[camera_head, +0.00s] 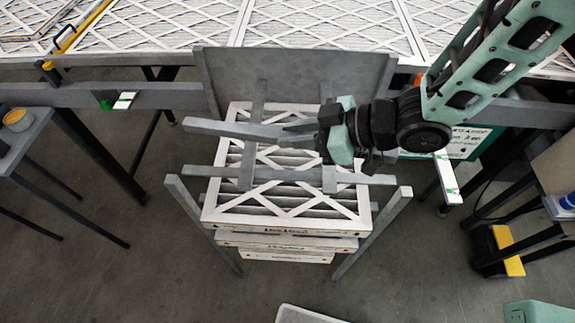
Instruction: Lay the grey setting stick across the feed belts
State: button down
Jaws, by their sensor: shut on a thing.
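The grey setting stick (225,129) is a long straight bar. It points left out of my gripper (300,130), which is shut on it. The stick is level, above the stacked filters, and its left end reaches past the left grey strip. Two grey strips running front to back, which look like the feed belts, show as a left one (253,130) and a right one (329,178). My gripper and wrist hide much of the right strip and the stick's right end. I cannot tell whether the stick touches the strips.
Boxed filters (287,213) with white lattice faces are stacked between grey posts (385,225). A grey upright panel (225,85) stands behind them. A grey crossbar (290,174) runs near the front. More filters (325,30) cover the back table. A yellow-edged step (508,250) stands at right.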

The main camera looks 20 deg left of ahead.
notch_tip(320, 180, down, 9)
jog(key=p, duration=0.2)
jog(key=shift+p, duration=0.4)
jog(key=shift+f, duration=0.2)
jog(key=c, duration=1.3)
grip_release()
jog(key=shift+o, duration=0.2)
